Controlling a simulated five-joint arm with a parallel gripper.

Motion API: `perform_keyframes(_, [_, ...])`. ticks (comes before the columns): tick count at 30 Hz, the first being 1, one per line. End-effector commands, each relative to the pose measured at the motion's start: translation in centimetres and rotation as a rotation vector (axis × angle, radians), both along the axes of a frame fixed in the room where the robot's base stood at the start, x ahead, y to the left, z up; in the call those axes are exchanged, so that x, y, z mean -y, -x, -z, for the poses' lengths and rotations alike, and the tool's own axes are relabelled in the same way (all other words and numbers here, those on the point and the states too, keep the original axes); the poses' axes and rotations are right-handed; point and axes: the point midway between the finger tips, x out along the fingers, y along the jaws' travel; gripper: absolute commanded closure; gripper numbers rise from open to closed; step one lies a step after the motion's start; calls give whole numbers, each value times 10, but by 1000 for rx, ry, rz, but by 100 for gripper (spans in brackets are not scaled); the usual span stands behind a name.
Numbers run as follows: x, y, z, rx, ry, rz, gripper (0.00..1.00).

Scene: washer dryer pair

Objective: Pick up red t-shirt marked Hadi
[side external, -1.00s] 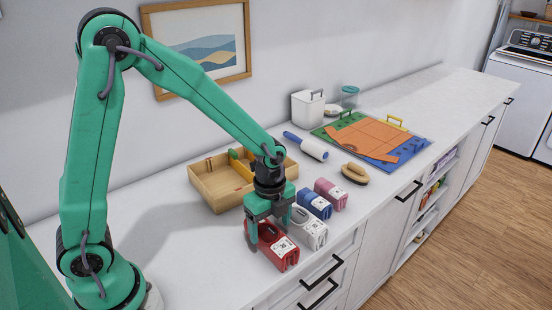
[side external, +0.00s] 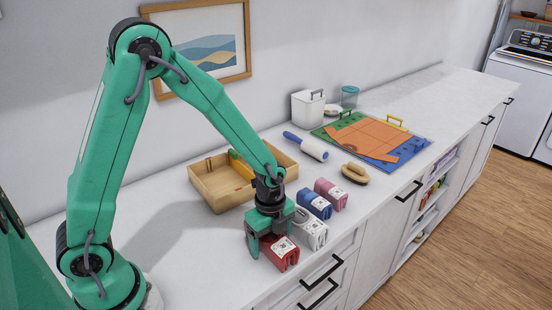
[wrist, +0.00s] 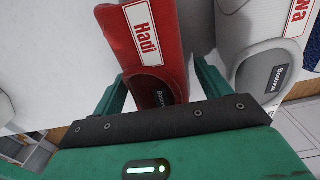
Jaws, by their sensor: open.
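The red t-shirt (side external: 285,254) is a compact bundle at the front end of the row on the white counter. Its white label reads "Hadi" in the wrist view (wrist: 152,52). My gripper (side external: 270,238) is low over it, pointing down. In the wrist view my open green jaws (wrist: 162,82) stand on either side of the red bundle, one left and one right of its near end. Whether a jaw touches it is hard to tell. The far finger is mostly hidden in the side view.
A white bundle (side external: 314,236) stands close on the right, with blue (side external: 314,202) and pink (side external: 331,192) ones behind. A wooden box (side external: 215,199), lint roller (side external: 305,146) and brush (side external: 355,174) lie farther back. The counter's front edge is near the red bundle.

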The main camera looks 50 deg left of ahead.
Motion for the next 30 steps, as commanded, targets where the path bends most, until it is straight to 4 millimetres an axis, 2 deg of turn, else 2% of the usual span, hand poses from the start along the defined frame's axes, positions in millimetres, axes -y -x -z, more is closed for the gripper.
perform_keyframes(2, [0, 0, 0, 0, 0, 0, 26])
perform_keyframes(9, [0, 0, 0, 0, 0, 0, 73])
perform_keyframes(10, [0, 0, 0, 0, 0, 0, 76])
perform_keyframes(22, [0, 0, -4, 1, 0, 0, 76])
perform_keyframes(30, [0, -1, -25, 5, 1, 0, 76])
